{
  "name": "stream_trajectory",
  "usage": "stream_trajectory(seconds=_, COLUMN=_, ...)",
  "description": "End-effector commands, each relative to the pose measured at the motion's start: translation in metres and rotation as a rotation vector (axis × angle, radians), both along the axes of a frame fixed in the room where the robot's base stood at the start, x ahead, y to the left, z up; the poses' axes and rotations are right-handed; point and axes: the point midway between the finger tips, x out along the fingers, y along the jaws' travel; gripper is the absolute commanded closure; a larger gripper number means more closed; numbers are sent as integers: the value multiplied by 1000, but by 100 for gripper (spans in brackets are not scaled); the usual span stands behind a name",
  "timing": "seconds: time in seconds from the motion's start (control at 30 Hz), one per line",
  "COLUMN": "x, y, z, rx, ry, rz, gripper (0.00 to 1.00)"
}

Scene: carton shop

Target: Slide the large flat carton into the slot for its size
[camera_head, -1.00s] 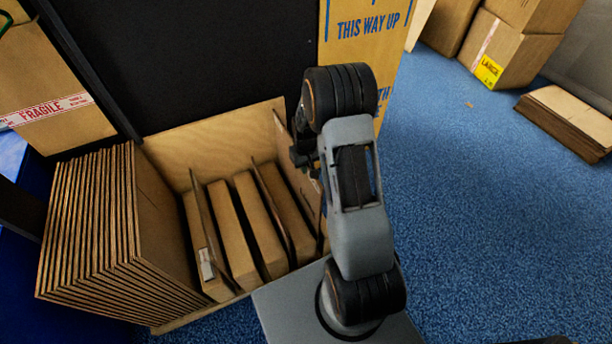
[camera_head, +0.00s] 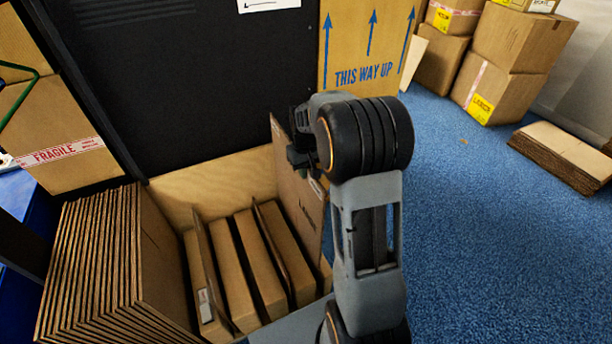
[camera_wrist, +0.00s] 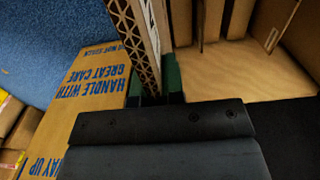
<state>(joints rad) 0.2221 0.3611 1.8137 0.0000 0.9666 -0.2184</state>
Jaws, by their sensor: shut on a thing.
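A large flat brown carton (camera_head: 300,200) stands on edge, upright, at the right side of a wooden rack. My gripper (camera_head: 300,158) is shut on its upper edge from the right side. In the wrist view, the gripper's green-padded fingers (camera_wrist: 158,88) pinch the carton's corrugated edge (camera_wrist: 138,38). The carton's top rises above the rack's plywood back panel (camera_head: 220,185). Its lower edge is hidden, so I cannot tell whether it is clear of the rack. The rack has several slots between brown dividers (camera_head: 258,265); one thin piece with a white label (camera_head: 205,305) stands at the left.
A thick row of large flat cartons (camera_head: 95,265) stands at the left. Behind are a black panel (camera_head: 210,80) and a tall carton marked THIS WAY UP (camera_head: 355,50). Boxes (camera_head: 510,45) and a flat stack (camera_head: 565,155) lie at right.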

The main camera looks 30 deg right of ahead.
Motion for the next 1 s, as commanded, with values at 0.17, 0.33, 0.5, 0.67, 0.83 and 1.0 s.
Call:
stream_trajectory(seconds=0.17, x=0, y=0, z=28, rx=0, ry=-1, rz=0, gripper=100)
stream_trajectory(seconds=0.33, x=0, y=0, z=45, rx=0, ry=-2, rz=0, gripper=100)
stream_trajectory(seconds=0.5, x=1, y=0, z=63, rx=0, ry=-2, rz=0, gripper=100)
stream_trajectory(seconds=0.67, x=0, y=0, z=80, rx=0, ry=-2, rz=0, gripper=100)
stream_trajectory(seconds=0.83, x=0, y=0, z=98, rx=0, ry=-2, rz=0, gripper=100)
stream_trajectory(seconds=1.0, x=0, y=0, z=116, rx=0, ry=-2, rz=0, gripper=100)
